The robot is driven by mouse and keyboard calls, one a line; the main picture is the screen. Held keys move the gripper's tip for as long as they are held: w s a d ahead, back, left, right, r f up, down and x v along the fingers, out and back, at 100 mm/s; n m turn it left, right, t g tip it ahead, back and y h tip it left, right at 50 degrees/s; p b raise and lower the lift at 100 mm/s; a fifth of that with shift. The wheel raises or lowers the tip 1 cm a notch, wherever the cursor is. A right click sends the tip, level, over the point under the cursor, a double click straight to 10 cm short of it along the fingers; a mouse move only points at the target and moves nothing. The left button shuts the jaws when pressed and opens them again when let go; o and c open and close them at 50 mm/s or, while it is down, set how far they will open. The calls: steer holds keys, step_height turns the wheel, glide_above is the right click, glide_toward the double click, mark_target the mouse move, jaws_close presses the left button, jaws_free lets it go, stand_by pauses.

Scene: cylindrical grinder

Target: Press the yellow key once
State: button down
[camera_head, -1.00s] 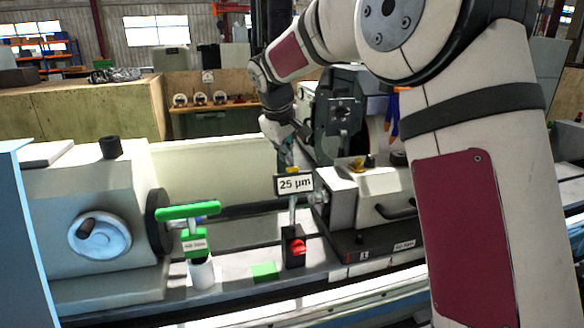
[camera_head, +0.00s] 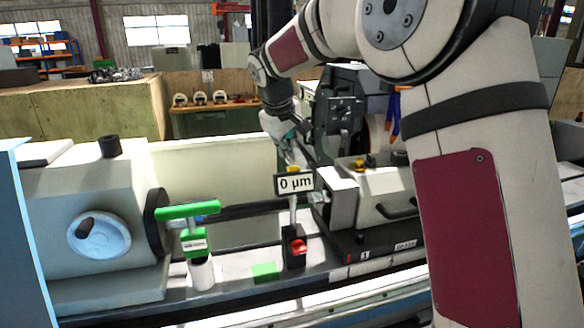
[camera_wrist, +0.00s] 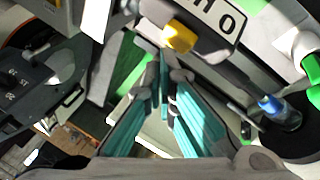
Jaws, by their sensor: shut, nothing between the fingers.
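The yellow key (camera_head: 293,169) sits on top of a small display (camera_head: 294,183) that reads "0 µm". In the wrist view the yellow key (camera_wrist: 180,37) lies just beyond my fingertips, on the edge of the display (camera_wrist: 215,20). My gripper (camera_wrist: 163,60) has its teal fingers together, with nothing between them. In the head view my gripper (camera_head: 295,160) is right above and behind the display. The fingertips look very close to the key, and I cannot tell whether they touch it.
The display stands on a black base with a red knob (camera_head: 298,247). A green-handled device (camera_head: 188,212) is to its left and a green block (camera_head: 264,271) lies in front. The grinder headstock (camera_head: 385,195) is close on the right.

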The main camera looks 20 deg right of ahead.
steer(key=shift+r, duration=0.3)
steer(key=shift+w, duration=0.1)
steer(key=shift+w+r+b, duration=0.3)
steer(key=shift+r, duration=0.45)
steer(key=shift+w+r+b, duration=0.3)
steer(key=shift+r, duration=0.5)
steer(key=shift+w+r+b, duration=0.3)
steer(key=shift+r, duration=0.45)
